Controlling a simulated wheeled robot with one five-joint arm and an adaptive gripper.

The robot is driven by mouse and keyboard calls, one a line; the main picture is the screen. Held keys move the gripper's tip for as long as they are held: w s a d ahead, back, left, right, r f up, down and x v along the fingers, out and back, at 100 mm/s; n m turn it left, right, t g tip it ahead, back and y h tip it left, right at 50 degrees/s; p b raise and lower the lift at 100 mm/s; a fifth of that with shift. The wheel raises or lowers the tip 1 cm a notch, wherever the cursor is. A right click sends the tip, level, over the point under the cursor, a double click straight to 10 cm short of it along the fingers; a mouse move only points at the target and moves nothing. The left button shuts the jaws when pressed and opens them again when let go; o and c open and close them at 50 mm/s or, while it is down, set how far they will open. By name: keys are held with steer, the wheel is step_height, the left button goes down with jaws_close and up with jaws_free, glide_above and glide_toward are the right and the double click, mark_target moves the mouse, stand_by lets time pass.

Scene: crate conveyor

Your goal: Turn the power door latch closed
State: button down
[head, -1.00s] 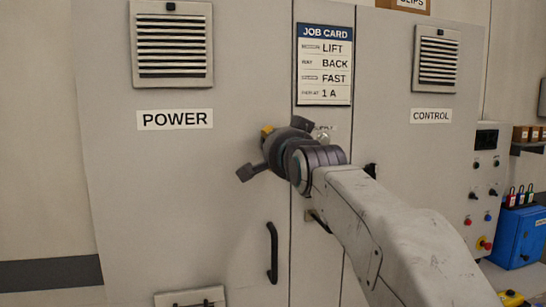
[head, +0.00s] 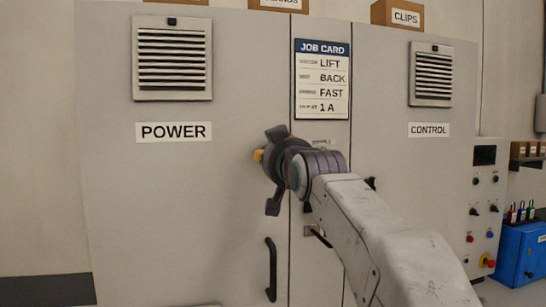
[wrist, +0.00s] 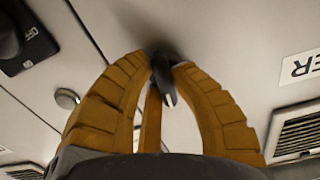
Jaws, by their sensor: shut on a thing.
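In the wrist view, the power door latch (wrist: 165,82) is a small dark handle on the pale cabinet face. My gripper (wrist: 163,68) has its two yellow ribbed fingers closed around it, one on each side. In the head view my gripper (head: 258,156) is at the right edge of the POWER door (head: 170,230), and my wrist hides the latch. The POWER label (head: 173,132) is on this door, and part of it shows in the wrist view (wrist: 300,66). The latch's exact angle is hard to tell.
A black door handle (head: 271,270) is below my gripper. A job card (head: 322,80) hangs above it. The CONTROL door (head: 420,180) is to the right. A dark OFF switch (wrist: 25,40) and a round metal fitting (wrist: 67,98) are nearby. A blue box (head: 520,252) stands at far right.

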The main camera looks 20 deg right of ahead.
steer(key=shift+r+n, duration=0.1)
steer(key=shift+n, duration=0.6)
steer(key=c, duration=1.1)
jaws_free()
steer(key=shift+a, duration=0.1)
steer(key=shift+o, duration=0.2)
steer(key=s, duration=1.2)
